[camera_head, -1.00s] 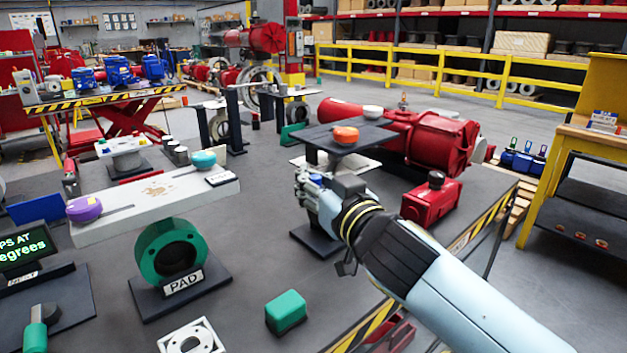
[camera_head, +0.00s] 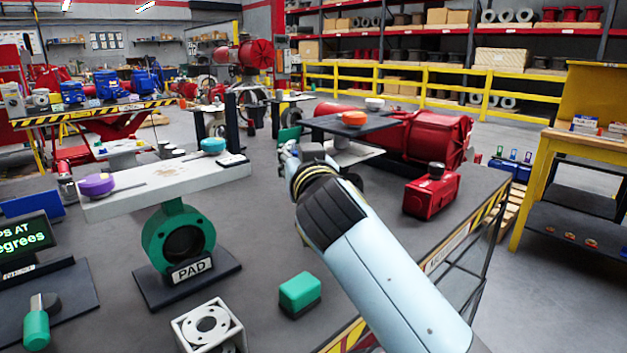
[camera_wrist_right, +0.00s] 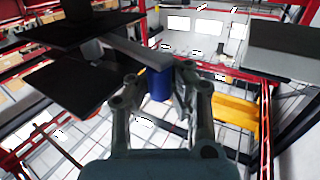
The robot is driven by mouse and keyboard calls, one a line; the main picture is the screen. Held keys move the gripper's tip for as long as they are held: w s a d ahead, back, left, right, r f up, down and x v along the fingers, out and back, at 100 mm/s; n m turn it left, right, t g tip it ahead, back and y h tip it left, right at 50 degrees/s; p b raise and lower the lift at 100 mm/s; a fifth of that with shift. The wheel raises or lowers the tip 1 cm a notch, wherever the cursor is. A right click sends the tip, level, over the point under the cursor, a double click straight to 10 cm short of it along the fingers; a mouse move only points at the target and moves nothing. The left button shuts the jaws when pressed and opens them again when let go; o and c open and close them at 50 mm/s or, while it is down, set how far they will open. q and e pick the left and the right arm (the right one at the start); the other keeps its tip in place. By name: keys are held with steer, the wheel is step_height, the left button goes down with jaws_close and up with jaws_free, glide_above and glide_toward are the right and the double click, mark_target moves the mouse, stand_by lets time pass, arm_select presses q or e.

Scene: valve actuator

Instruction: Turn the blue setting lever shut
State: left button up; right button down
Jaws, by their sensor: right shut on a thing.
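My right gripper (camera_head: 290,152) reaches in from the lower right of the head view, past the near part of the bench. In the right wrist view its two fingers (camera_wrist_right: 158,88) are closed on either side of the blue grip (camera_wrist_right: 158,84) of the setting lever. A grey lever bar (camera_wrist_right: 128,48) runs from the grip to the upper left, beside dark plates. In the head view the grip is hidden by my gripper and wrist, so the lever's angle is hard to tell. My left gripper is not in view.
A dark raised plate with an orange knob (camera_head: 354,118) stands just right of my gripper. A white plate (camera_head: 150,193) with purple and teal knobs, on a green PAD ring (camera_head: 178,240), stands left. A green block (camera_head: 300,293) and red box (camera_head: 431,190) lie nearby.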

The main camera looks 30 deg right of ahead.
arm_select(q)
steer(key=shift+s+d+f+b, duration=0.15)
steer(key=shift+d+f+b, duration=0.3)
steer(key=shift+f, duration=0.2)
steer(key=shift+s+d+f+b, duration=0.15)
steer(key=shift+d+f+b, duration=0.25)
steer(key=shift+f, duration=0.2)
arm_select(e)
steer(key=w, duration=0.2)
steer(key=w+a, duration=0.1)
steer(key=shift+w+a+f, duration=0.1)
steer(key=shift+w+f, duration=0.1)
steer(key=shift+f, duration=0.2)
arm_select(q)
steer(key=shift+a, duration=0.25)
arm_select(e)
steer(key=c, duration=2)
jaws_free()
steer(key=o, duration=0.4)
steer(key=shift+w+a+r, duration=0.1)
steer(key=shift+a+r, duration=0.1)
steer(key=shift+a, duration=0.15)
steer(key=o, duration=0.4)
steer(key=shift+r, duration=0.1)
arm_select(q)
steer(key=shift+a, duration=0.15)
arm_select(e)
steer(key=shift+o, duration=0.2)
steer(key=shift+d, duration=0.1)
steer(key=shift+r, duration=0.1)
